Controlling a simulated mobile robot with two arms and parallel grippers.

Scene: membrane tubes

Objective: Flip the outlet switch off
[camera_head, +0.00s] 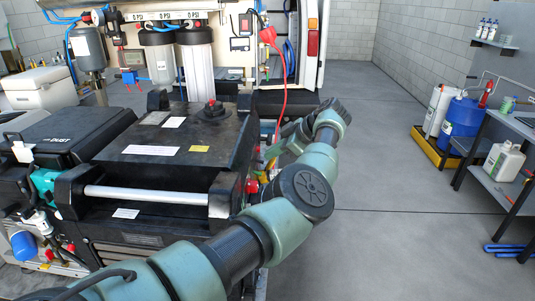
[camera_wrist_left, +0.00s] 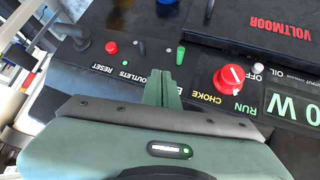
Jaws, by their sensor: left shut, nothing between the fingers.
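In the left wrist view, a black control panel (camera_wrist_left: 195,72) carries the white label OUTLETS (camera_wrist_left: 125,74). Near the label are a small green dot (camera_wrist_left: 125,63) and a small dark toggle-like part (camera_wrist_left: 141,48). An upright green lever-like part (camera_wrist_left: 181,55) stands to the right. I cannot tell which is the outlet switch. My left gripper (camera_wrist_left: 160,76) is shut and empty, its tips over the panel beside the OUTLETS label; contact is unclear. In the head view my left arm reaches along the right side of the black machine (camera_head: 175,135). My right gripper is not in view.
A red button (camera_wrist_left: 111,47) is near RESET, and a red choke knob (camera_wrist_left: 229,77) is right of my fingers. A red cable (camera_head: 284,95) hangs beside the machine. Open floor (camera_head: 390,180) lies to the right, before a shelf (camera_head: 490,160) and blue drum (camera_head: 461,120).

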